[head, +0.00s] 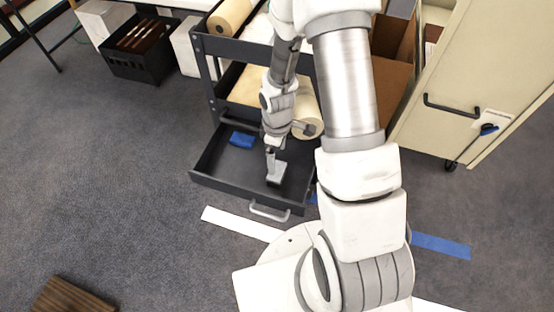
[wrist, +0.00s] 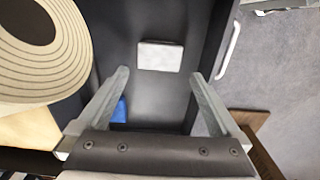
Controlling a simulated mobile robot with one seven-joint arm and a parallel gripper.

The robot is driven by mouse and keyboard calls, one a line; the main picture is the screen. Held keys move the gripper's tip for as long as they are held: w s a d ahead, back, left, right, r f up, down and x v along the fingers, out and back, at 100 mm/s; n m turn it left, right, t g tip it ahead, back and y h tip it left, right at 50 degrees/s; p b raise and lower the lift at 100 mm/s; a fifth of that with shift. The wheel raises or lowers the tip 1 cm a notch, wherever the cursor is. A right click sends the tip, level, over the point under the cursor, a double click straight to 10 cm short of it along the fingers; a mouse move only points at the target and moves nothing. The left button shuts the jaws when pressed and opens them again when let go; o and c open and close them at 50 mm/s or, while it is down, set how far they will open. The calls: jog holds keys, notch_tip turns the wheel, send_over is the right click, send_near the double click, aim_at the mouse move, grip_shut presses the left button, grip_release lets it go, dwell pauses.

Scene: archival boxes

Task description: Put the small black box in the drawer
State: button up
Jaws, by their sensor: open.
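The drawer (head: 206,178) is pulled open at the bottom of a dark cart; its dark floor and front wall also show in the wrist view (wrist: 210,60). A small box with a light grey top (head: 278,175) lies on the drawer floor near the front, and it shows in the wrist view (wrist: 160,56). It looks grey rather than black; I see no other small black box. My gripper (head: 270,158) points down into the drawer. In the wrist view its fingers (wrist: 160,75) are open and apart, with the box beyond the tips and nothing held.
A blue object (head: 242,140) lies in the drawer. A beige roll (wrist: 45,50) sits on the cart close to my gripper. The drawer handle (head: 268,211) faces me. A cream cabinet (head: 470,70) stands at right, a black crate (head: 140,62) at far left.

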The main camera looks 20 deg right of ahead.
notch_tip(320, 180, up, 3)
jog(key=shift+f+p, duration=0.1)
jog(key=shift+p, duration=0.2)
dwell(0.4)
